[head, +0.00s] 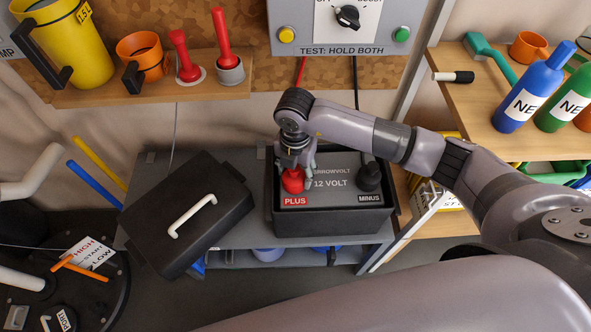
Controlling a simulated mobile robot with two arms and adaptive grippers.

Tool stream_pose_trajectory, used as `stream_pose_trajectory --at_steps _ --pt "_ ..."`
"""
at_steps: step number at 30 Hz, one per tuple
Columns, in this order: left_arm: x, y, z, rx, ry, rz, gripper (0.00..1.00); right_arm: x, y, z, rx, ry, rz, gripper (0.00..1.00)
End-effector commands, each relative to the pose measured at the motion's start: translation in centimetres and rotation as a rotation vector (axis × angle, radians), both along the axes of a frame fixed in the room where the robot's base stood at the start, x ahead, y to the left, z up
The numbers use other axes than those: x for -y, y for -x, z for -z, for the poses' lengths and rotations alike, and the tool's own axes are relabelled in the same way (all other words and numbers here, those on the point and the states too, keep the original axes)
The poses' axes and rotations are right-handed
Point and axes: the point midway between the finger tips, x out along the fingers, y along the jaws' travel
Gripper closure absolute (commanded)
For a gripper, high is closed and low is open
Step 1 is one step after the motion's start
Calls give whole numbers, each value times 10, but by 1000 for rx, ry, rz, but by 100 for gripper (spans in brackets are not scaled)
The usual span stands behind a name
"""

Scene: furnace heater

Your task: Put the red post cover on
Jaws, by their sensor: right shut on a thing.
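The battery (335,222) is a black box with a grey top marked 12 VOLT, PLUS and MINUS, on a grey bench. The red post cover (292,184) is at its PLUS corner, above the red PLUS label. My right gripper (296,168) points down from above and is shut on the red cover. The cover looks low at the battery top; the PLUS post under it is hidden, so I cannot tell if it is fully seated. A black cover (369,176) stands at the MINUS corner. My left gripper is out of view.
A black lid (188,212) with a white handle lies tilted left of the battery. A panel (340,30) with a knob and two buttons hangs above. A shelf (150,91) at the upper left holds measuring cups. Bottles (533,88) stand on the right shelf.

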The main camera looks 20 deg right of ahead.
Motion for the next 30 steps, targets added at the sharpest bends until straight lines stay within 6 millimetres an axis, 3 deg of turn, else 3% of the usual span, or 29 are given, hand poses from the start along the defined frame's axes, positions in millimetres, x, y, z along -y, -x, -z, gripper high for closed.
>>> stream_pose_trajectory --at_steps 7,8,18,30 --pt "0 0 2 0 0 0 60 0 0 3 -1 -1 0 73" --pt "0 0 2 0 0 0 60 0 0 3 0 -1 0 48" --pt "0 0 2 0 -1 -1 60 0 0 2 0 0 0 26" --pt "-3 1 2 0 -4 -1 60 1 0 2 0 1 1 26"
